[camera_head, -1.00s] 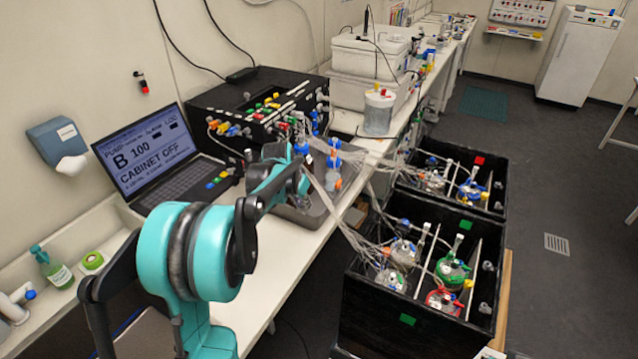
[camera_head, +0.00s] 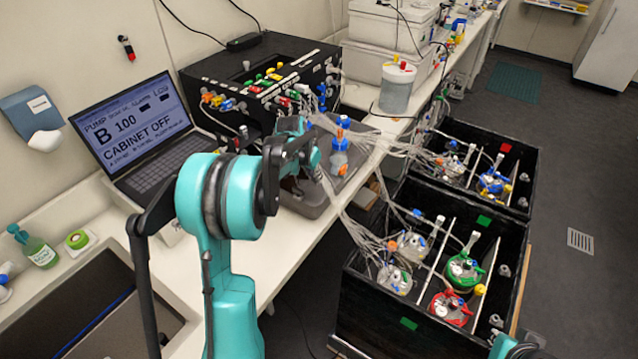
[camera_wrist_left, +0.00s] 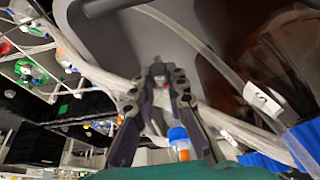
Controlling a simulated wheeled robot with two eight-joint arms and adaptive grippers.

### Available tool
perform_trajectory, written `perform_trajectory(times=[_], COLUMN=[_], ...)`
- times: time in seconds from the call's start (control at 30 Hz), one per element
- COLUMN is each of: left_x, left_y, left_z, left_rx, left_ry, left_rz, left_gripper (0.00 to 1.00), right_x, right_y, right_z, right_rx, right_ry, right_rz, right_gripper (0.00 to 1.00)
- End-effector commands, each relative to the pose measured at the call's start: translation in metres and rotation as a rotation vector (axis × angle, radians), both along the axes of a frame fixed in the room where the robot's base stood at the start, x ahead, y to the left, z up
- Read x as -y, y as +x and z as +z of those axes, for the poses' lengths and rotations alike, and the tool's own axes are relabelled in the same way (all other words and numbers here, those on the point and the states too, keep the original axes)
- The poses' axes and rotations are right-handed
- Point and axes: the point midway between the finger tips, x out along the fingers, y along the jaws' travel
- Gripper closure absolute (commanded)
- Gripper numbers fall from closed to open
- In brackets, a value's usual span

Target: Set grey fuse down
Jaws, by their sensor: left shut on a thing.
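My left gripper (camera_wrist_left: 160,74) is seen from its wrist camera with its two dark fingers drawn together. Between the tips is a small greyish piece with a touch of red, which fits the grey fuse (camera_wrist_left: 158,81); it is mostly covered by the fingers. The gripper hangs over the grey tray (camera_wrist_left: 190,32), among clear tubes. In the head view my teal left arm reaches over the bench toward the tray (camera_head: 298,202), and its wrist hides the fuse. My right gripper does not show; only a teal piece of mine is at the bottom right edge.
Tubes run from the bench to two black crates (camera_head: 408,322) (camera_head: 520,205) holding bottles.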

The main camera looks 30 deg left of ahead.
Motion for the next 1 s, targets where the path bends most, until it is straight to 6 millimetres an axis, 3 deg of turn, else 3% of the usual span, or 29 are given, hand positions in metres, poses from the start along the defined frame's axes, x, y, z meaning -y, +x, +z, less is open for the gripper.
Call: perform_trajectory(times=[0.1, 0.27, 0.5, 0.87, 0.9, 0.97, 1.0], left_x=[0.000, 0.000, 0.000, 0.000, 0.000, 0.000, 0.000], left_y=[0.000, 0.000, 0.000, 0.000, 0.000, 0.000, 0.000], left_z=[-0.022, -0.034, -0.066, -0.071, -0.071, -0.070, -0.070], left_rx=[0.000, 0.000, 0.000, 0.000, 0.000, 0.000, 0.000], left_ry=[0.000, 0.000, 0.000, 0.000, 0.000, 0.000, 0.000], left_rz=[0.000, 0.000, 0.000, 0.000, 0.000, 0.000, 0.000], left_gripper=[1.00, 1.00, 1.00, 1.00, 0.84, 0.68, 0.66], right_x=[0.000, 0.000, 0.000, 0.000, 0.000, 0.000, 0.000], right_y=[0.000, 0.000, 0.000, 0.000, 0.000, 0.000, 0.000], right_z=[-0.007, -0.009, -0.018, -0.020, -0.021, -0.020, -0.020], right_rx=[0.000, 0.000, 0.000, 0.000, 0.000, 0.000, 0.000], right_ry=[0.000, 0.000, 0.000, 0.000, 0.000, 0.000, 0.000], right_rz=[0.000, 0.000, 0.000, 0.000, 0.000, 0.000, 0.000], right_gripper=[1.00, 1.00, 1.00, 1.00, 1.00, 1.00, 1.00])
